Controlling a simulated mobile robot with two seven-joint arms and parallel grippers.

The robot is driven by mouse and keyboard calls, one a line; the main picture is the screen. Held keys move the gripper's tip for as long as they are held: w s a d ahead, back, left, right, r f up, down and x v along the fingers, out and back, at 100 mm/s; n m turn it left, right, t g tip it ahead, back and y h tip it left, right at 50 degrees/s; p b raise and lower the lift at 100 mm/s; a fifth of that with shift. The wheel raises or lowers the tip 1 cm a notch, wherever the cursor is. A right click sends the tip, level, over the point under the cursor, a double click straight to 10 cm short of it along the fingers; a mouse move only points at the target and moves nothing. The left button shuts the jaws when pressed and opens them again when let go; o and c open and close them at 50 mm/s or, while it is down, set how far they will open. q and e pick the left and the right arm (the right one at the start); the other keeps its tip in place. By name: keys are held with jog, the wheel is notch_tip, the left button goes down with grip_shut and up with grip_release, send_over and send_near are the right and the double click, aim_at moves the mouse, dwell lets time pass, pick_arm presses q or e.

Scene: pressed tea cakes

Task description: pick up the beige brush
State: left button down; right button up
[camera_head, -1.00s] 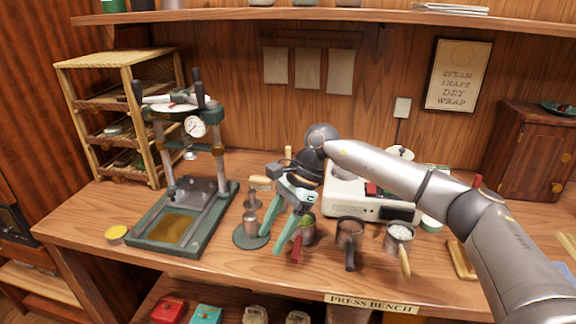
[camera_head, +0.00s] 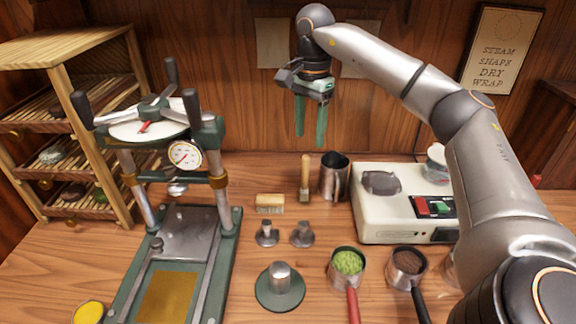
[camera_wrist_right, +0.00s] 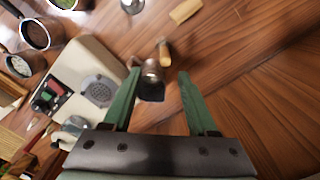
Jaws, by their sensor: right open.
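A small beige block with a pale, bristle-like lower part (camera_head: 270,203), apparently the beige brush, lies on the bench right of the press. It also shows at the top of the right wrist view (camera_wrist_right: 185,11). My right gripper (camera_head: 310,142) is open and empty, pointing down in the air towards the back wall, above and right of the brush. In the right wrist view its green fingers (camera_wrist_right: 158,75) are apart, with a steel cup between them in the picture, well below. My left gripper is not in view.
A wooden-handled tool (camera_head: 305,178) stands beside the steel cup (camera_head: 334,177). Two small metal weights (camera_head: 267,234) sit in front of the brush. The press (camera_head: 225,240) is at left, the white machine (camera_head: 375,215) at right. Pans of green (camera_head: 348,262) and brown stuff are in front.

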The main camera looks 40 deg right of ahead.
jog(key=shift+w+f, duration=0.15)
jog(key=shift+f, duration=0.2)
send_near(305, 188)
jog(key=shift+d+f, duration=0.1)
jog(key=shift+d, duration=0.05)
jog(key=shift+w+d+f, duration=0.1)
jog(key=shift+w+f, duration=0.05)
jog(key=shift+f, duration=1.25)
jog(key=shift+w+f, duration=0.15)
jog(key=shift+f, duration=1.2)
grip_shut()
